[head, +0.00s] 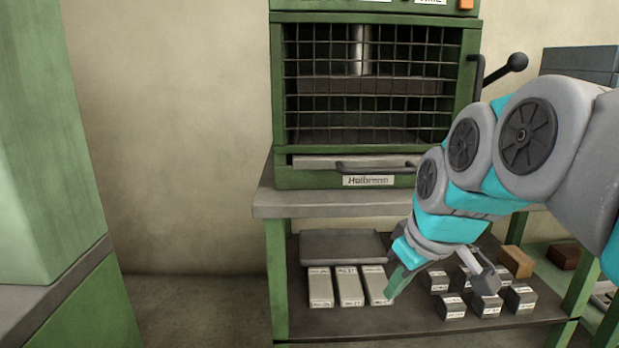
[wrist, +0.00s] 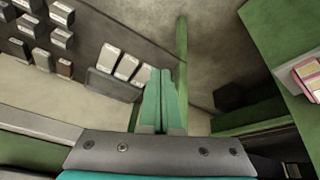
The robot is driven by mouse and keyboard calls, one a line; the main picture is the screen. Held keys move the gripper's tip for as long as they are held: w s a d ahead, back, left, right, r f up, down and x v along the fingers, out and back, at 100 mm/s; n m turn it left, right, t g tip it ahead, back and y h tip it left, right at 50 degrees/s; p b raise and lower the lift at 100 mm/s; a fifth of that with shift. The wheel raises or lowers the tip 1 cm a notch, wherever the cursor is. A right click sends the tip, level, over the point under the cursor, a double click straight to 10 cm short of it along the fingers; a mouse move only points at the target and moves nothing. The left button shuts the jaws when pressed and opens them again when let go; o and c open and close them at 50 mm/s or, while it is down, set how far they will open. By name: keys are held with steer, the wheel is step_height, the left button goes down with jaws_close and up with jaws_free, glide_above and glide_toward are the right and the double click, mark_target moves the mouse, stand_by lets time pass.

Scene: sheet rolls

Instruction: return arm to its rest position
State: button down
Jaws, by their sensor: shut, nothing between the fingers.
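My arm reaches in from the right of the head view, grey and teal, bent downward in front of the green machine. My gripper (head: 391,292) points down in front of the lower shelf, its tips overlapping the right edge of the row of pale labelled boxes (head: 349,286) in the picture. I cannot tell how far apart they are in depth. In the wrist view my gripper (wrist: 161,72) shows its two teal fingers pressed together, with nothing between them.
A green machine with a barred front (head: 370,85) stands on a grey-topped bench (head: 320,205). Several small dark labelled blocks (head: 487,305) sit on the lower shelf (head: 375,322), right of the pale boxes. A green cabinet (head: 35,150) stands at left. Floor between is clear.

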steer(key=s+d+f+m+g+p, duration=0.1)
steer(key=s+f+m+g, duration=0.2)
steer(key=s+f, duration=0.4)
steer(key=s+f+m+g+h+p, duration=0.1)
steer(key=s+f+m+g, duration=0.2)
steer(key=s+f, duration=0.5)
steer(key=s, duration=0.6)
steer(key=shift+s+d+f+h+p, duration=0.15)
steer(key=shift+s+d+h+p, duration=0.15)
steer(key=shift+s+d, duration=0.1)
steer(key=c, duration=1.6)
jaws_free()
